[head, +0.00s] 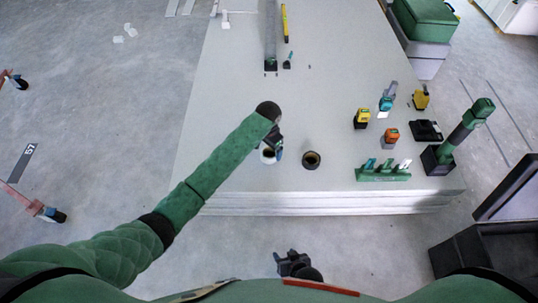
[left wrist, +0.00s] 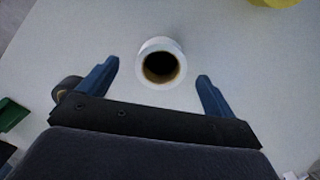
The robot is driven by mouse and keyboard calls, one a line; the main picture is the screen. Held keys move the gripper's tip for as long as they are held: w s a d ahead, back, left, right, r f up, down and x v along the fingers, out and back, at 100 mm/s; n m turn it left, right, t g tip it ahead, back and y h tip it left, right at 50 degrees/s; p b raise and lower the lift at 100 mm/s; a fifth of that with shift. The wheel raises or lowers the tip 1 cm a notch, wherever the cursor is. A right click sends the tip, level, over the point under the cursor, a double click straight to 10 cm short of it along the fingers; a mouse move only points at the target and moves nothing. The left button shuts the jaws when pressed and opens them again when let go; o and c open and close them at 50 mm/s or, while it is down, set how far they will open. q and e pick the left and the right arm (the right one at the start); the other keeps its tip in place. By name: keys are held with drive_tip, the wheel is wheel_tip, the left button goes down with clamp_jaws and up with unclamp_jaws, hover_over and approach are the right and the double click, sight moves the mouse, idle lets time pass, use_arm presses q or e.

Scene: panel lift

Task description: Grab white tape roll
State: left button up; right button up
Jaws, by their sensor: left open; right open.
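The white tape roll (left wrist: 160,63) stands on the panel stack with its dark core hole facing up, in the left wrist view. In the head view the white tape roll (head: 267,156) is partly hidden under my left gripper (head: 273,150). In the left wrist view my left gripper (left wrist: 158,85) is open, with one blue finger on each side of the roll and gaps between them. I cannot tell its exact height above the panel. My right gripper (head: 290,262) is low at the front, off the stack's near edge, empty and open.
A black tape roll (head: 311,160) stands just right of the white one. The panel's left part is clear.

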sight(268, 153)
use_arm(q)
drive_tip(key=f, duration=0.4)
drive_tip(key=shift+w+f+b, duration=0.2)
drive_tip(key=shift+f+b, duration=0.05)
drive_tip(key=shift+b, duration=0.1)
drive_tip(key=shift+c, duration=0.4)
drive_tip(key=c, duration=1)
drive_tip(key=shift+r, duration=0.1)
